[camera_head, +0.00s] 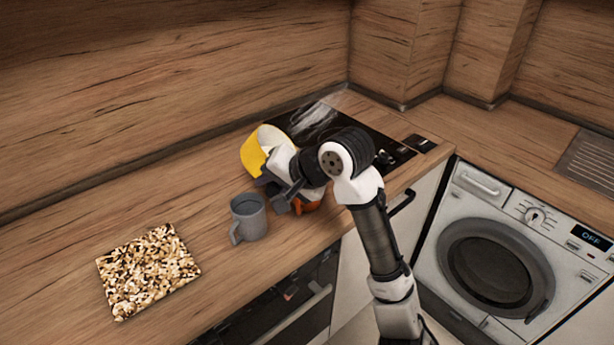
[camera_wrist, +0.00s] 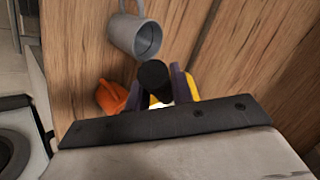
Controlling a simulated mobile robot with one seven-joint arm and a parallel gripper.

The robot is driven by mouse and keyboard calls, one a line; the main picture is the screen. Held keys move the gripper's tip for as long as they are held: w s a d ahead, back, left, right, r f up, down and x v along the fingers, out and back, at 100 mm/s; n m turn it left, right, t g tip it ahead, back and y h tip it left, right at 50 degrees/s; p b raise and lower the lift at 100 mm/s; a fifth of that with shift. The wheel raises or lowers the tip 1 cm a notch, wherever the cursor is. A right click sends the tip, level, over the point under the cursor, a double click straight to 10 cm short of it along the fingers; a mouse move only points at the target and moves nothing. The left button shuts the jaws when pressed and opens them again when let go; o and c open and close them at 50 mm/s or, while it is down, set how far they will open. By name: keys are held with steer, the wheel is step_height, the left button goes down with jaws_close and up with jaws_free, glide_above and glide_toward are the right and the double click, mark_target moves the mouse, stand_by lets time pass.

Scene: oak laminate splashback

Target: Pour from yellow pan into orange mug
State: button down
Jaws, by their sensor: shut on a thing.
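The yellow pan (camera_head: 254,157) is tipped on its side above the counter, with its pale inside showing in the head view. My gripper (camera_head: 277,190) is shut on the pan's dark handle. In the wrist view the handle end stands between the fingers of my gripper (camera_wrist: 158,88), and only slivers of the yellow pan (camera_wrist: 193,84) show. The orange mug (camera_head: 307,207) is mostly hidden behind my gripper and arm in the head view. In the wrist view the orange mug (camera_wrist: 109,97) shows just left of the fingers. I cannot see any contents or flow.
A grey mug (camera_head: 250,220) stands on the counter left of the orange mug; it also shows in the wrist view (camera_wrist: 130,36). A speckled board (camera_head: 148,272) lies further left. A black cooktop (camera_head: 335,128) is behind my arm. The counter's back left is clear.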

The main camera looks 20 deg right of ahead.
steer(key=shift+d+r, duration=0.15)
steer(key=shift+d, duration=0.1)
stand_by(0.5)
steer(key=shift+s+d+f+t+y, duration=0.15)
steer(key=shift+f+t+y, duration=0.2)
steer(key=shift+y, duration=0.25)
stand_by(0.8)
steer(key=shift+r, duration=0.2)
steer(key=w+a+f+n+g+h, duration=0.1)
steer(key=w+a+f+g+h, duration=0.1)
steer(key=a+h, duration=0.2)
steer(key=w+a+f+g+h, duration=0.1)
steer(key=w+a+g+h, duration=0.1)
steer(key=a+g+h, duration=0.1)
steer(key=shift+w+a+f+n+h, duration=0.4)
steer(key=shift+a+h, duration=0.3)
steer(key=shift+a, duration=0.65)
